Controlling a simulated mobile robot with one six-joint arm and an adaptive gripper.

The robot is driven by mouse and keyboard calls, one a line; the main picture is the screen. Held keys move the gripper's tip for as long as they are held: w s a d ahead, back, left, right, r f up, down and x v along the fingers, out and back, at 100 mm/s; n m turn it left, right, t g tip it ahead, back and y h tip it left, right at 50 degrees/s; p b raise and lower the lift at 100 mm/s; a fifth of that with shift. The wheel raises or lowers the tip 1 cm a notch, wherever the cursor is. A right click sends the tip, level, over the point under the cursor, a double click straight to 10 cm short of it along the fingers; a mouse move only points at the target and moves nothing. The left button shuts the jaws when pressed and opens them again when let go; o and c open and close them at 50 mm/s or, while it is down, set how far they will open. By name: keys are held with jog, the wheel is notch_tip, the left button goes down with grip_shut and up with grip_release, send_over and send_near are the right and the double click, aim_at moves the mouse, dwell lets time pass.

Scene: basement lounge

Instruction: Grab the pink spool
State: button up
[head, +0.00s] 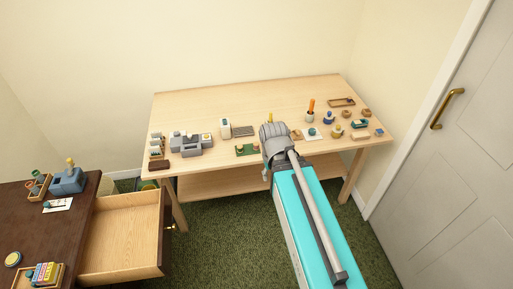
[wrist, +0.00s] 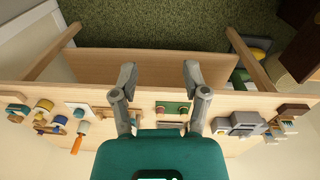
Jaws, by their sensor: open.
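The green board also shows in the head view (head: 246,150), left of my arm.
A grey machine (head: 190,145) stands on the table's left part. An orange-handled tool (head: 311,105), a wooden tray (head: 341,102) and several small items crowd its right. At the left, a dark desk (head: 85,215) has an open drawer (head: 125,230). A door (head: 450,140) is at the right.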

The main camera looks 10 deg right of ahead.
jog(key=w+f+n+t+h+b, duration=0.2)
jog(key=w+f+n+h+b, duration=0.1)
jog(key=w+f+n+b, duration=0.2)
jog(key=n+t+h+b, duration=0.5)
jog(key=n+t+b, duration=0.3)
jog(key=n+b, duration=1.1)
send_near(252, 153)
notch_tip(252, 153, up, 3)
jog(key=n+p, duration=0.3)
jog(key=shift+w+d+f, duration=0.15)
jog(key=shift+w+f, duration=0.1)
jog(key=shift+w, duration=0.2)
jog(key=b+x, duration=0.3)
jog(key=x, duration=0.5)
jog(key=shift+w+d, duration=0.2)
jog(key=shift+d, duration=0.15)
